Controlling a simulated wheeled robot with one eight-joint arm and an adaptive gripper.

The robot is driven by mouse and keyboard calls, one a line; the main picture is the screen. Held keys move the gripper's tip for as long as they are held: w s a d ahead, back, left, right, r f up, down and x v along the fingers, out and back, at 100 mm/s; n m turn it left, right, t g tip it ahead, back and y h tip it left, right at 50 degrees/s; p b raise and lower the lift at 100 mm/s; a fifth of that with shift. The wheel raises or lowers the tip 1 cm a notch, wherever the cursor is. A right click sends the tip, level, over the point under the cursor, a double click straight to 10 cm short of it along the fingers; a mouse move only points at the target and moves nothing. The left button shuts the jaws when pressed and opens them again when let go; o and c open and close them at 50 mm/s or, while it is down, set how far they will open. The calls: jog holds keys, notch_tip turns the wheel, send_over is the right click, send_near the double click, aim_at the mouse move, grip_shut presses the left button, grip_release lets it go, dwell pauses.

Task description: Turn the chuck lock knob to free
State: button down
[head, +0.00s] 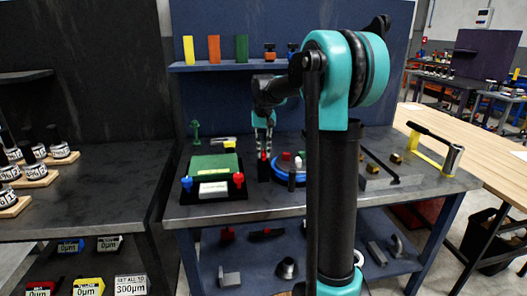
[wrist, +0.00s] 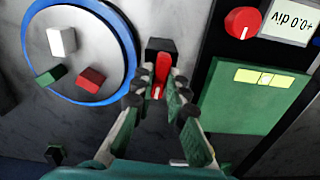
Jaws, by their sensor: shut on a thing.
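The chuck lock knob appears to be the red lever-like knob (wrist: 162,66) on a small black block, seen in the wrist view beside the round chuck. My gripper (wrist: 160,86) is shut on this red knob, with one finger on each side. A white line shows on the red between the fingers. The fingers hide part of the knob, and I cannot read any lock or free marking. The chuck (wrist: 127,86) has a blue rim and a grey face with white, green and red blocks. In the head view, my gripper (head: 264,150) points down at the block, left of the chuck.
A green-topped unit (wrist: 250,105) with a red knob (wrist: 243,22) and a display (wrist: 290,18) stands close beside the gripper. In the head view, a blue knob (head: 187,184) is on its left. A shelf (head: 235,66) with coloured blocks is behind my arm.

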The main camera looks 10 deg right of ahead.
aim_at(264, 152)
jog(key=shift+n, duration=0.6)
jog(key=c, duration=1.5)
grip_release()
jog(key=shift+c, duration=0.2)
jog(key=shift+r, duration=0.1)
notch_tip(264, 152, up, 12)
